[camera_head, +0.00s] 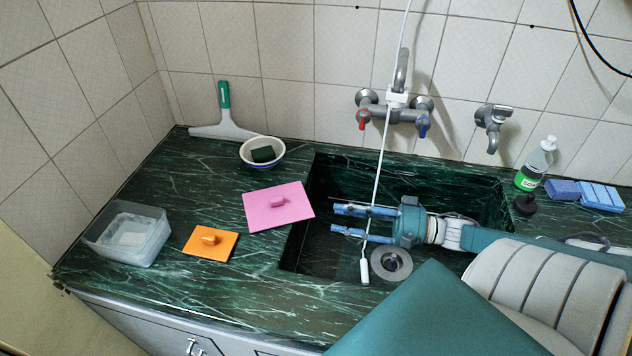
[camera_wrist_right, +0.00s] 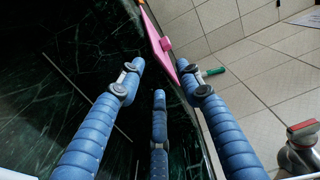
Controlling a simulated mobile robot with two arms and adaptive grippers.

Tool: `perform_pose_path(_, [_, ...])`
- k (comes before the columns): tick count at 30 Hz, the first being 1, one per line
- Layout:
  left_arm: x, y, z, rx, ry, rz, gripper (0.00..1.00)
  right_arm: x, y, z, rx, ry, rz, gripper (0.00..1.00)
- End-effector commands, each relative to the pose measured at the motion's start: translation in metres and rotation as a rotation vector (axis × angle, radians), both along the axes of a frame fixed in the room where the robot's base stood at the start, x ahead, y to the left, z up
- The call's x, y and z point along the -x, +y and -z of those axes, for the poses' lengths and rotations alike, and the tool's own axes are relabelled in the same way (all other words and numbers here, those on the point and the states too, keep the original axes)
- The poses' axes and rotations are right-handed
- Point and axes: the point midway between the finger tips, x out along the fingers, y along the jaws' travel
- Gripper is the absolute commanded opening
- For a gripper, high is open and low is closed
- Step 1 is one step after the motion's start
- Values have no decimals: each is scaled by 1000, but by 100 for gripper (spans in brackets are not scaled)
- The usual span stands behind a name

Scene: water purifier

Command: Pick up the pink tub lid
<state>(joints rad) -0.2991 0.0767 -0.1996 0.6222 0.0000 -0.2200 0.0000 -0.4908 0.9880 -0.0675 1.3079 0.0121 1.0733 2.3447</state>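The pink tub lid (camera_head: 279,207) lies flat on the dark green marble counter, just left of the sink, with a small pink knob on top. In the right wrist view the lid (camera_wrist_right: 158,42) shows edge-on beyond the fingertips. My right gripper (camera_head: 342,222) comes in from the right over the sink, its blue fingers pointing left toward the lid, apart from it. In the right wrist view its fingers (camera_wrist_right: 160,85) are spread open with nothing between them. My left gripper is not in view.
An orange lid (camera_head: 210,243) and a clear tub (camera_head: 128,236) are on the counter at left. A bowl with a dark sponge (camera_head: 263,153) and a squeegee (camera_head: 224,122) stand behind. A white tube (camera_head: 381,150) hangs from the tap (camera_head: 395,108) into the sink (camera_head: 325,180). A soap bottle (camera_head: 535,165) is at right.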

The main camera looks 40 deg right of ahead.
Motion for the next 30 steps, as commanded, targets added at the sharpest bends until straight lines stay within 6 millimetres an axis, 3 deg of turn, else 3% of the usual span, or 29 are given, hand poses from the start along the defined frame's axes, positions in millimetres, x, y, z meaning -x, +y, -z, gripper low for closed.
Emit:
perform_pose_path(6, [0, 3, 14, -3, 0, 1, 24, -25, 21, 2, 0, -4, -2, 36])
perform_pose_path(12, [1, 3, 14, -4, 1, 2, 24, -42, 34, 0, 1, -1, -1, 36])
perform_pose_path(26, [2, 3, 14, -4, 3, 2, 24, -49, 39, 0, 1, 1, 0, 36])
perform_pose_path(30, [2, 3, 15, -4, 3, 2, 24, -49, 39, 0, 1, 1, 0, 23])
